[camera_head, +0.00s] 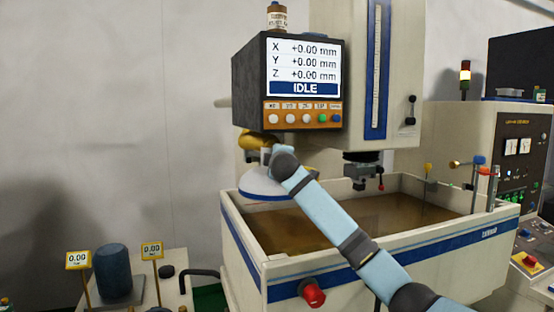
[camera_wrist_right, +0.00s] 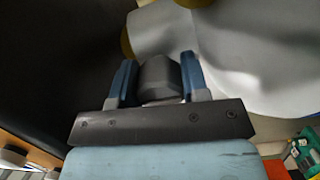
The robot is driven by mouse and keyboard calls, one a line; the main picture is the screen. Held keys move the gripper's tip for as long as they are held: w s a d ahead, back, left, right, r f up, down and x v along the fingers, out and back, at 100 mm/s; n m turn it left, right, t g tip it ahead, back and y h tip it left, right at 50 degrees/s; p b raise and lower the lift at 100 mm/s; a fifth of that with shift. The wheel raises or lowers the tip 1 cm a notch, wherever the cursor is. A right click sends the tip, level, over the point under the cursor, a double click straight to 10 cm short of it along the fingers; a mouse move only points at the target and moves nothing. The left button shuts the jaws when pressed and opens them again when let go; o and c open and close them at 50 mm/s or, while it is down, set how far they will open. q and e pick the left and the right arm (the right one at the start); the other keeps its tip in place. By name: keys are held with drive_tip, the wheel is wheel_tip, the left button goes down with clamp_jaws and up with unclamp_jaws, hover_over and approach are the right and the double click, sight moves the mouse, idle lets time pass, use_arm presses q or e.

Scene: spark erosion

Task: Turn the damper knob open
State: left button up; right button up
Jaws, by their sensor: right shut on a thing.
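The damper knob (camera_wrist_right: 158,75) is a dark grey block between the two blue fingers of my right gripper (camera_wrist_right: 158,82) in the right wrist view. The fingers are shut on it from both sides. In the head view my right gripper (camera_head: 267,156) is at the yellow duct piece (camera_head: 258,140), just above the white hood (camera_head: 265,184) with the blue rim. The knob is hidden there behind my gripper and wrist. My left gripper is not in view.
The display box (camera_head: 290,80), reading IDLE, hangs just above my right gripper. The tank (camera_head: 365,262) with brown liquid lies below my right arm, a red knob (camera_head: 313,294) on its front. The machine head (camera_head: 362,160) is to the right. Left of the hood is bare wall.

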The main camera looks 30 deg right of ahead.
drive_tip(key=shift+f, duration=0.1)
idle(0.3)
drive_tip(key=o, duration=0.9)
drive_tip(key=shift+o, duration=0.2)
drive_tip(key=shift+s, duration=0.1)
